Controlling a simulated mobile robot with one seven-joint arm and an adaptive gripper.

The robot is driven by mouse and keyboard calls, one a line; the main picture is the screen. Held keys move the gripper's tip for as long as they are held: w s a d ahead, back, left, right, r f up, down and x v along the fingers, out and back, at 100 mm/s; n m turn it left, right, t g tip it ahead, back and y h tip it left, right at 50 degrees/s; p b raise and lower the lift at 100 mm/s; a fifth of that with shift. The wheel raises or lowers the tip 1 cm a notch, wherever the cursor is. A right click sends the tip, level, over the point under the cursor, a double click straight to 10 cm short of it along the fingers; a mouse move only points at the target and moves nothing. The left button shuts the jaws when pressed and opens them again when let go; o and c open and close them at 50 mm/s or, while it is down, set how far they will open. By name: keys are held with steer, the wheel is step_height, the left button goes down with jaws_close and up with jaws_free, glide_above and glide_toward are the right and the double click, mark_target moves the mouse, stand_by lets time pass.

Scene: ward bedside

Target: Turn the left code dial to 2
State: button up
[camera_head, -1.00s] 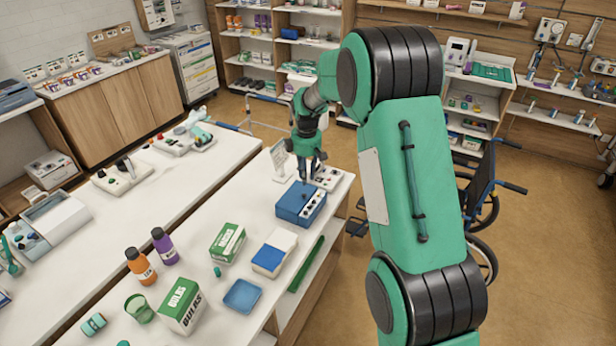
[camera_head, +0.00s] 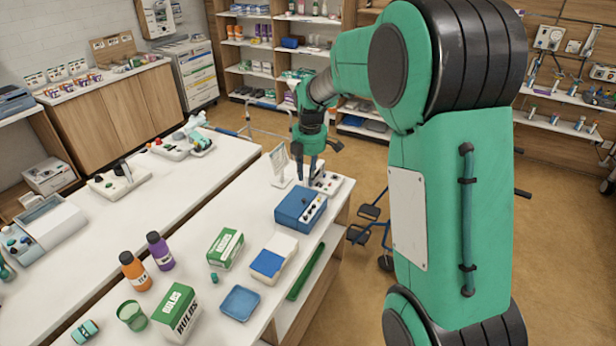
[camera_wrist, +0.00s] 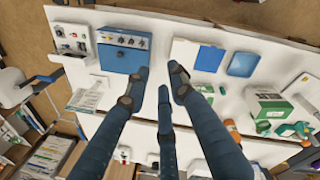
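A blue box (camera_head: 295,205) stands near the right edge of the white table. A light panel (camera_head: 314,211) with a row of small dark dials is on its right-hand side. In the wrist view the box (camera_wrist: 120,60) is at the upper left, with its dial panel (camera_wrist: 125,40) facing up in the picture. The dial numbers are too small to read. My gripper (camera_head: 308,178) is above the table, beyond the box in the head view, and apart from it. In the wrist view its fingers (camera_wrist: 158,88) are spread with nothing between them.
A white control unit (camera_head: 327,183) stands just beyond the box. A blue-and-white box (camera_head: 285,243), a blue tray (camera_head: 240,302) and a green-and-white carton (camera_head: 226,248) are on the nearer table. A wide bare strip of tabletop (camera_head: 215,210) lies left of the blue box.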

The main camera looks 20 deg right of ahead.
steer(key=shift+c, duration=0.2)
steer(key=m+g+y+p, duration=0.15)
steer(key=m+p, duration=0.35)
steer(key=m, duration=1)
glide_above(305, 216)
steer(key=d, duration=0.1)
step_height(305, 216, down, 15)
steer(key=shift+w+d+r+g+h, duration=0.1)
steer(key=shift+d+r+g+h, duration=0.05)
steer(key=shift+g+h, duration=0.1)
steer(key=f, duration=0.9)
steer(key=a+f, duration=0.1)
steer(key=f, duration=0.3)
steer(key=shift+s+f, duration=0.25)
steer(key=shift+f, duration=0.15)
